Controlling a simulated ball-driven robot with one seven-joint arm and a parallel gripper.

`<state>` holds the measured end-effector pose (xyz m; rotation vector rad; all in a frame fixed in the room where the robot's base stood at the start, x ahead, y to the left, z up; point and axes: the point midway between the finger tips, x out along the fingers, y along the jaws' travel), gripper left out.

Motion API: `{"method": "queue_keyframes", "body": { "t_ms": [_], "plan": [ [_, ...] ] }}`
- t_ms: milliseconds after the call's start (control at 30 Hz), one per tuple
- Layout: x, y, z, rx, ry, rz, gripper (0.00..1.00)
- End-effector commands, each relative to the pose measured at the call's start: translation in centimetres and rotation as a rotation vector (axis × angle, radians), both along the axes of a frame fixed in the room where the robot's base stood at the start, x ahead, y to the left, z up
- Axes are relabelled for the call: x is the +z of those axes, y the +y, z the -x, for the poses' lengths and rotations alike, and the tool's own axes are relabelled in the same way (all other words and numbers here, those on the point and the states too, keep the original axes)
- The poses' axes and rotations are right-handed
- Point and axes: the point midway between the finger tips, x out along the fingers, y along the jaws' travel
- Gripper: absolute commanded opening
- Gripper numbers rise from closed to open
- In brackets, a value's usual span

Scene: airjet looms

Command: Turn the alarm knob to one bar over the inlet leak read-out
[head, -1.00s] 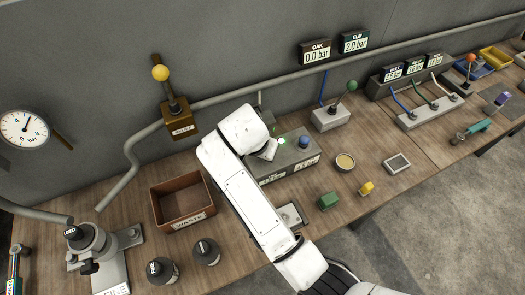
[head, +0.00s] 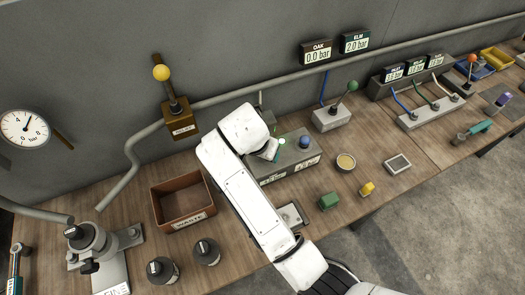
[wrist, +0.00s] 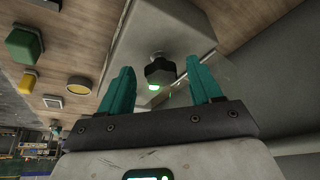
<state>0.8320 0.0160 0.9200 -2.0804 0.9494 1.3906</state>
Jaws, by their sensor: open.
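A dark knob (wrist: 160,71) with a lit green spot stands on a grey box in the wrist view. My gripper (wrist: 159,66) has two teal fingers, spread apart, one to each side of the knob, with a gap visible on both sides. In the head view the grey box (head: 304,158) stands on the bench; my arm covers its left part and the knob, and only a bit of my gripper (head: 270,149) shows beside a green glow. I cannot tell which display is the inlet leak read-out. The OAK display (head: 316,53) reads 0.0 bar and the ELM display (head: 355,43) 2.0 bar.
A green block (head: 328,201), a yellow block (head: 367,188) and a round tin (head: 345,162) lie to the right. A brown waste bin (head: 181,198) and a wall gauge (head: 25,128) are on the left.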

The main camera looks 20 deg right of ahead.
Motion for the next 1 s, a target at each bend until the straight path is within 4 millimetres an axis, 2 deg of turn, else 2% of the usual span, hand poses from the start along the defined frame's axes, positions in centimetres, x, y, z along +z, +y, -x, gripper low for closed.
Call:
{"method": "queue_keyframes", "body": {
  "t_ms": [167, 533, 700, 1000],
  "plan": [
    [2.3, 0.8, 0.5, 0.001, -0.006, -0.002, 0.64],
    [8.7, 2.7, 2.2, 0.002, -0.002, 0.0, 0.64],
    [9.6, 3.0, 2.5, 0.001, -0.001, -0.001, 0.64],
    [9.7, 3.1, 2.6, 0.0, -0.001, -0.001, 0.64]
  ]
}}
